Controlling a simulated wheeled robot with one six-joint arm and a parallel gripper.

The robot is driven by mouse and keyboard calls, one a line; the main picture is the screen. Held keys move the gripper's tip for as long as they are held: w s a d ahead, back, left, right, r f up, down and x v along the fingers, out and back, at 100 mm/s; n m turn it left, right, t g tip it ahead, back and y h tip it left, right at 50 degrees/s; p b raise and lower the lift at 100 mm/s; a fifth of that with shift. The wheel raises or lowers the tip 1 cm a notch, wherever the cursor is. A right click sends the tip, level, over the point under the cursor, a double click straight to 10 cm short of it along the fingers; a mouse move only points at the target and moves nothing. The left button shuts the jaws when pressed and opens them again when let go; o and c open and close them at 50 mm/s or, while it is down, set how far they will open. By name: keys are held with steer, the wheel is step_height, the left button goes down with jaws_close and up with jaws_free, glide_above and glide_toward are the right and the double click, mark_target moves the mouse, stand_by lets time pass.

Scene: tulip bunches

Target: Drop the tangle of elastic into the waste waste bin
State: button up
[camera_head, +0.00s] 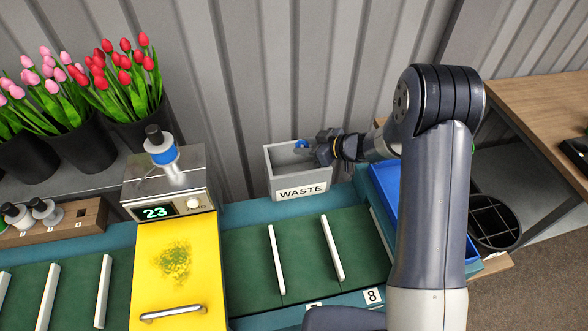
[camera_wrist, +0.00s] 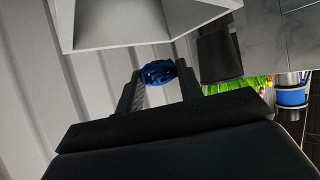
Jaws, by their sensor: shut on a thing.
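The tangle of elastic is a small blue bundle, seen in the head view (camera_head: 302,145) and between my fingertips in the wrist view (camera_wrist: 158,72). My gripper (camera_head: 312,148) is shut on it, and it also shows in the wrist view (camera_wrist: 160,80). The waste bin (camera_head: 301,190) is a grey open box labelled WASTE, against the corrugated wall. In the head view the gripper and tangle are at the bin's upper right, over its opening or close to it. In the wrist view the bin's pale wall (camera_wrist: 130,30) is close to the fingertips.
A yellow board with a handle (camera_head: 170,275) and a display unit reading 23 (camera_head: 165,208) stand left of the bin. Green slots with white dividers (camera_head: 333,248) lie in front. A blue tray (camera_head: 385,190) is at right. Tulips in black buckets (camera_head: 140,130) stand at back left.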

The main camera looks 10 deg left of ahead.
step_height(320, 180, down, 4)
steer(key=b, duration=0.3)
steer(key=shift+f+b, duration=0.2)
steer(key=shift+b, duration=0.2)
steer(key=o, duration=1)
steer(key=shift+o, duration=0.2)
steer(key=shift+d, duration=0.1)
steer(key=v, duration=1)
steer(key=shift+d+r+b, duration=0.2)
steer(key=shift+d+b, duration=0.05)
steer(key=shift+b, duration=0.15)
steer(key=shift+s, duration=0.1)
